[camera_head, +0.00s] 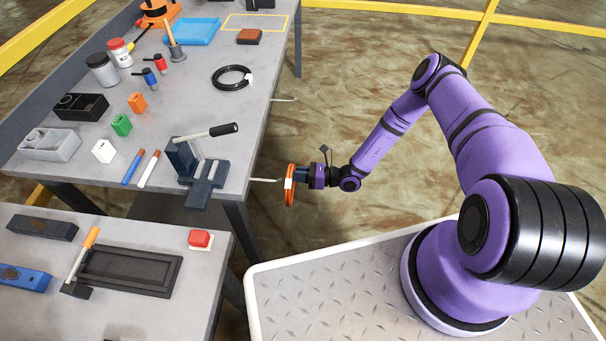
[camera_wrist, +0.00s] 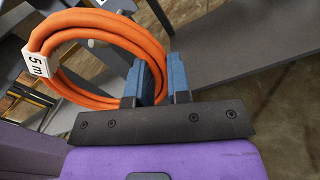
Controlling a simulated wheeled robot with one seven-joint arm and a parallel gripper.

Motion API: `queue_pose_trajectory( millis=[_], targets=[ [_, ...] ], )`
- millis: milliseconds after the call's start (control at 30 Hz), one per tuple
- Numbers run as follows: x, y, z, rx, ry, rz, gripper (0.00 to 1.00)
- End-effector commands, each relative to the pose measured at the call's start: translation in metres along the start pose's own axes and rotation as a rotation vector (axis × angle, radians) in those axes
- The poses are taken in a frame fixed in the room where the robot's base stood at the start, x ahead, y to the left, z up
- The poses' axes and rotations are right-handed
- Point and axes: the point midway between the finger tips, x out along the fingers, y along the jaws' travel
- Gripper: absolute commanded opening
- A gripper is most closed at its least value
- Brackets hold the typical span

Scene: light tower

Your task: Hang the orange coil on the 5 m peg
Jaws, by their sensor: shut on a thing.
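The orange coil (camera_head: 290,197) hangs upright in my gripper (camera_head: 301,174), off the table's right edge. In the wrist view the coil (camera_wrist: 146,43) is a ring of several turns with a white "5 m" tag (camera_wrist: 35,62). My gripper's blue fingers (camera_wrist: 157,82) are shut on the coil's near side. A thin pale peg (camera_head: 264,180) sticks out from the table edge, its tip close to the coil's left side. I cannot tell whether the tip is inside the ring. Another peg (camera_head: 284,99) sticks out farther back. No length marking on either peg is readable.
A black coil (camera_head: 232,77) lies on the grey workbench (camera_head: 215,115). A dark vise-like fixture with a handle (camera_head: 205,172) stands near the bench edge by the nearer peg. A lower table (camera_head: 150,315) with a red button (camera_head: 200,239) is in front. Open floor lies right of the bench.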

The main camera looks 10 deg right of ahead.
Motion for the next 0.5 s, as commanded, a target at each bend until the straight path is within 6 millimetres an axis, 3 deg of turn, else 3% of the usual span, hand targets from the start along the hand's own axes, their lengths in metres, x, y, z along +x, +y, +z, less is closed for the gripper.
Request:
queue_pose_trajectory(
  millis=[500],
  targets=[
    [0.031,-0.001,-0.001,0.0,-0.001,0.001,0.0]
  ],
)
